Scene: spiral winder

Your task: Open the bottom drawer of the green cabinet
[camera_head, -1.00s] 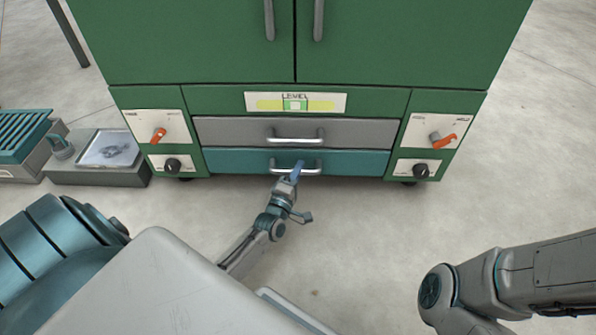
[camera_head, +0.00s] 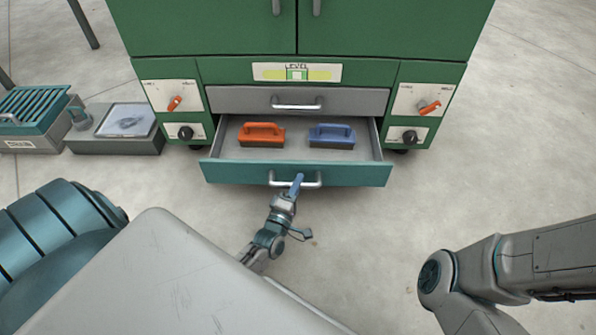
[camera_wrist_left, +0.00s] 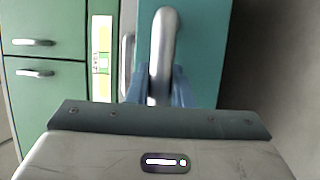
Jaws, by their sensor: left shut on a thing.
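The green cabinet (camera_head: 225,70) stands ahead. Its teal bottom drawer (camera_head: 235,172) is pulled out, and its inside shows. An orange-handled block (camera_head: 262,133) and a blue-handled block (camera_head: 332,135) lie in it. My left gripper (camera_head: 296,184) is shut on the bottom drawer's silver handle (camera_head: 311,180). In the left wrist view the blue fingers of my left gripper (camera_wrist_left: 158,88) are around the handle bar (camera_wrist_left: 164,45), in front of the teal drawer face (camera_wrist_left: 203,50). My right arm shows at the lower right, but its gripper is out of view.
The grey drawer (camera_head: 345,101) above is shut. Panels with orange levers (camera_head: 174,103) and black knobs (camera_head: 410,137) flank the drawers. A grey box (camera_head: 115,140) and a teal-lidded box (camera_head: 35,115) stand at the left. Floor in front of the drawer is clear on the right.

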